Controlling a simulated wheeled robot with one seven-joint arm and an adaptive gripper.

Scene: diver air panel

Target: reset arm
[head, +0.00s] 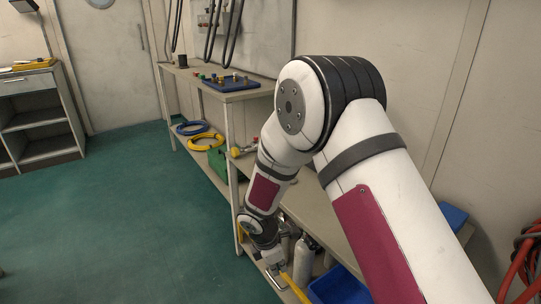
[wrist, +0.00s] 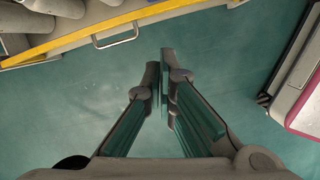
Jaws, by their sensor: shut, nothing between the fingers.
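My arm reaches forward and bends down in the head view, in front of the workbench. My gripper (head: 272,266) hangs low beside the lower shelf in the head view, small and partly hard to make out. In the wrist view my gripper (wrist: 167,75) points over the green floor (wrist: 235,70). Its two fingers are together at the tips, with nothing between them. A metal handle (wrist: 115,39) on a yellow-edged shelf or drawer (wrist: 70,38) shows ahead of the fingers at the upper left, apart from them.
The workbench (head: 205,85) runs along the wall with a blue tray (head: 231,84) of small fittings on top. Blue (head: 192,127) and yellow (head: 206,142) hose coils, a white cylinder (head: 304,258) and a blue bin (head: 340,288) sit lower. A cabinet (head: 38,115) stands left. The floor at left is clear.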

